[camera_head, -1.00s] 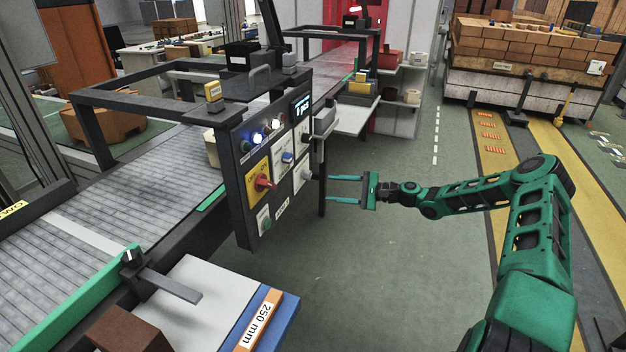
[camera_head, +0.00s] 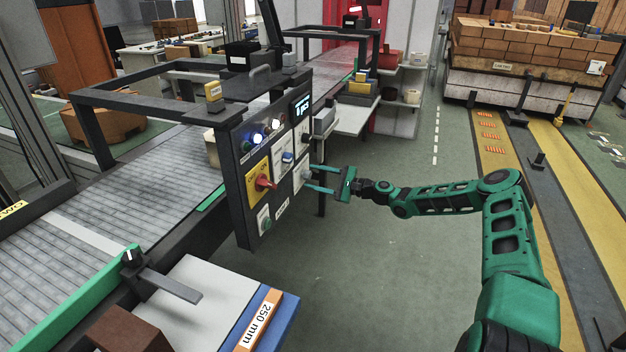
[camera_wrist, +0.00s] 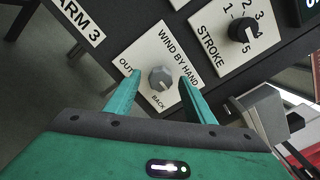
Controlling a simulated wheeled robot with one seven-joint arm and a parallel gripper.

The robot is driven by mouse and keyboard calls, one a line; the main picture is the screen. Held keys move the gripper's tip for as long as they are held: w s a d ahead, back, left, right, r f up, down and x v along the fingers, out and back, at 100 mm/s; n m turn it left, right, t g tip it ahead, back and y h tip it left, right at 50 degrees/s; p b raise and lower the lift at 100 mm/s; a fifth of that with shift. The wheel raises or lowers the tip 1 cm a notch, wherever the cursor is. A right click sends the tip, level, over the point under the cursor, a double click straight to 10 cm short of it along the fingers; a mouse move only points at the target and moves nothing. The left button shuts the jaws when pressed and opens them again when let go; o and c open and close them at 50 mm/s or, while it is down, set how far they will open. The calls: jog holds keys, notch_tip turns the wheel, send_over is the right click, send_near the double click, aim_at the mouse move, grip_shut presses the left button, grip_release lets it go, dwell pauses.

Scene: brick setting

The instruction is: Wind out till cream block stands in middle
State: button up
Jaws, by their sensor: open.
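A grey winding knob (camera_wrist: 160,80) sits on a white plate (camera_wrist: 157,50) marked "WIND BY HAND", with "OUT" and "BACK" beside it. My gripper (camera_wrist: 161,77) is open, with one green finger on each side of the knob; I cannot tell whether they touch it. In the head view my gripper (camera_head: 311,179) reaches the right edge of the dark control panel (camera_head: 240,165). A cream block (camera_head: 211,149) stands on the roller conveyor (camera_head: 130,178), partly hidden behind the panel.
The wrist view shows a black "STROKE" dial (camera_wrist: 243,30) just beside the winding plate. The panel also carries a red switch (camera_head: 264,183) and lit buttons (camera_head: 260,138). Green floor beneath my arm is clear.

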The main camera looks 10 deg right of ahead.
jog(key=shift+w+a, duration=0.2)
jog(key=shift+a, duration=0.15)
